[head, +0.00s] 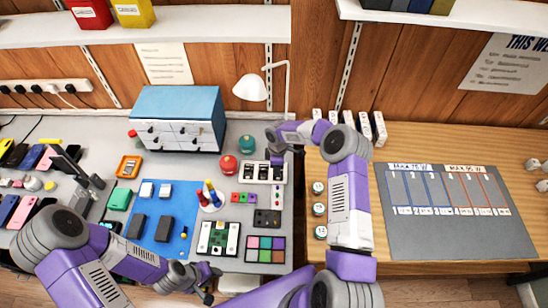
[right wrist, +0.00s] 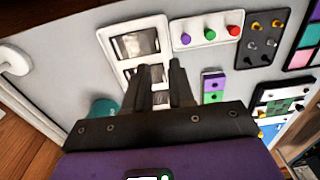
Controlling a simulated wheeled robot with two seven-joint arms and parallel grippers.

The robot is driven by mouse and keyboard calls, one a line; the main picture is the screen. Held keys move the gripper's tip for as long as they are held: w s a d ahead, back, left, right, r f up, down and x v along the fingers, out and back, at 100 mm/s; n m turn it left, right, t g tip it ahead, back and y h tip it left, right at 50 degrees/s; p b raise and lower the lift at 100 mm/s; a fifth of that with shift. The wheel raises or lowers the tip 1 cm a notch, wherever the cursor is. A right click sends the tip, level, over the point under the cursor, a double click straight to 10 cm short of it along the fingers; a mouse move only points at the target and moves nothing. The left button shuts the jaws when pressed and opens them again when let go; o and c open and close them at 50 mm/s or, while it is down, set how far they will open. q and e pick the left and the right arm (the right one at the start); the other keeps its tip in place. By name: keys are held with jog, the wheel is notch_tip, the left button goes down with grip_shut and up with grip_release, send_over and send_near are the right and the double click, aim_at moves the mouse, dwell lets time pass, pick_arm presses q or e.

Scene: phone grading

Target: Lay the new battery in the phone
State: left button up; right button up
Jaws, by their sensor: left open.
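A white tray (head: 249,180) with several slots holding dark, flat pieces that look like batteries stands at the back of the grey bench. My right gripper (head: 277,158) is over its right end. In the right wrist view the two fingers (right wrist: 163,72) stand apart above the tray (right wrist: 121,63), with nothing clearly held between them. A dark battery (right wrist: 137,44) shows in a slot beyond the fingertips. A white-framed device with a green board (head: 218,238), perhaps the opened phone, lies at the front of the bench. My left gripper (head: 207,287) is open and empty near the front edge, left of that device.
A blue mat (head: 182,204) with dark slabs and small white pieces lies left of the device. A screwdriver stand (head: 211,205), a coloured tray (head: 265,249) and a dark tray (head: 267,219) crowd around it. A blue drawer cabinet (head: 178,110) and a lamp (head: 252,87) stand behind.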

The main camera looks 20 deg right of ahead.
aim_at(278, 178)
jog(key=shift+d+f+b, duration=0.3)
jog(key=shift+f+b, duration=0.1)
jog(key=shift+f, duration=0.2)
notch_tip(278, 178, down, 5)
jog(key=b, duration=0.3)
jog(key=shift+f+b, duration=0.4)
jog(key=shift+f, duration=0.05)
jog(key=shift+c, duration=0.4)
grip_shut()
jog(key=shift+r, duration=0.1)
